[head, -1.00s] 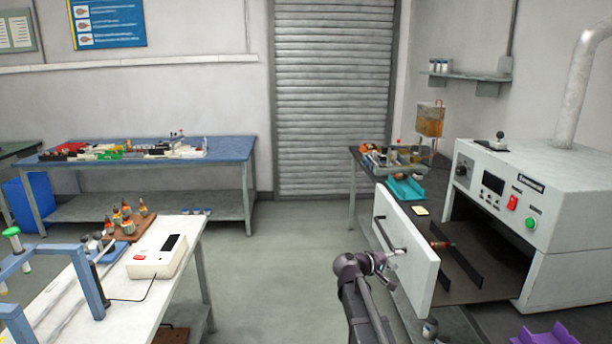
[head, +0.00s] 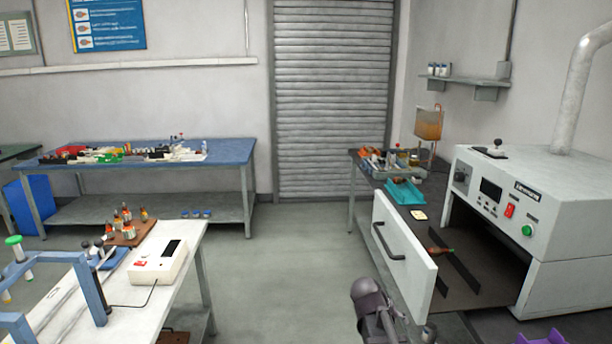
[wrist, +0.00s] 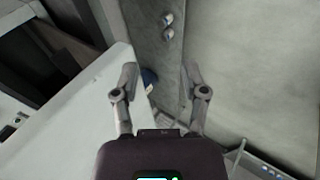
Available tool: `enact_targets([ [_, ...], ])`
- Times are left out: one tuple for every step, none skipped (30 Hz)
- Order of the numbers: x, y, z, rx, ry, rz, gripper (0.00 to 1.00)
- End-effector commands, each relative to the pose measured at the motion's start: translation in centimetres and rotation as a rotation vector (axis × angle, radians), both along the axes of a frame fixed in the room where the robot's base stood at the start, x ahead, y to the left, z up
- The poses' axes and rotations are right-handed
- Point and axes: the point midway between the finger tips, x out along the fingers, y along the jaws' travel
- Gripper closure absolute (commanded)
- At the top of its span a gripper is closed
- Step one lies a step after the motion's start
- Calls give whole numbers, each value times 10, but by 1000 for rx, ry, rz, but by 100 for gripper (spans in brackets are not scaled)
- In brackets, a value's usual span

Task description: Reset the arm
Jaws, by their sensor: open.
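My arm (head: 373,302) shows at the bottom of the head view, left of the oven's white door panel. My gripper (wrist: 158,82) shows in the wrist view with its two fingers spread apart and nothing between them. In the head view its fingertips cannot be made out. The white door panel (head: 409,262) stands in front of the oven (head: 565,215), with its dark handle (head: 388,241) free of my gripper. Behind the panel, an armature (head: 438,250) lies near dark rails at the oven's open mouth.
A white bench (head: 145,298) with a white box device (head: 160,262) stands at the left. The middle floor (head: 270,270) is clear.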

Motion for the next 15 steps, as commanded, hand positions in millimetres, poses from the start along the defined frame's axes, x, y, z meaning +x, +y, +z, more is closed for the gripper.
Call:
enact_targets([
  [-18,5,-2,59,17,-14,43],
  [-25,9,-4,94,26,-21,43],
  [-34,15,-7,143,39,-30,43],
  [-42,19,-8,180,49,-38,43],
  [-49,23,-10,216,59,-43,43],
  [-58,29,-12,263,73,-52,43],
  [-65,34,-13,299,83,-57,43],
  [-72,39,-13,334,92,-62,43],
  [-80,45,-14,377,105,-67,43],
  [-86,50,-14,409,114,-71,43],
  [-91,54,-14,437,122,-74,43],
  [-98,60,-15,474,133,-78,43],
  [-102,63,-14,498,140,-79,43],
  [-106,67,-14,520,146,-82,43],
  [-110,71,-14,546,153,-84,43],
])
